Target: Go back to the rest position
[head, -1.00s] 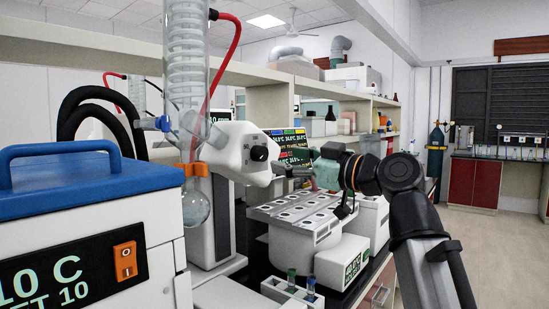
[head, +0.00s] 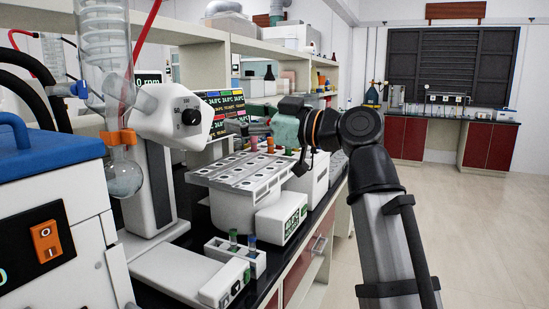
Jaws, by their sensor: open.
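My gripper (head: 260,131) is at the end of my arm, above the back of a grey-white block with a grid of round holes (head: 236,175). It points left in the picture, towards the rotary evaporator. Its fingers are small at this distance, and I see nothing held between them. My arm reaches in from the lower right, over the bench's front edge.
A rotary evaporator (head: 172,112) with a round flask (head: 124,178) stands at left, beside a blue-topped chiller (head: 50,150). A small white rack (head: 236,256) holds two tubes near the bench edge. The floor (head: 470,230) at right is clear.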

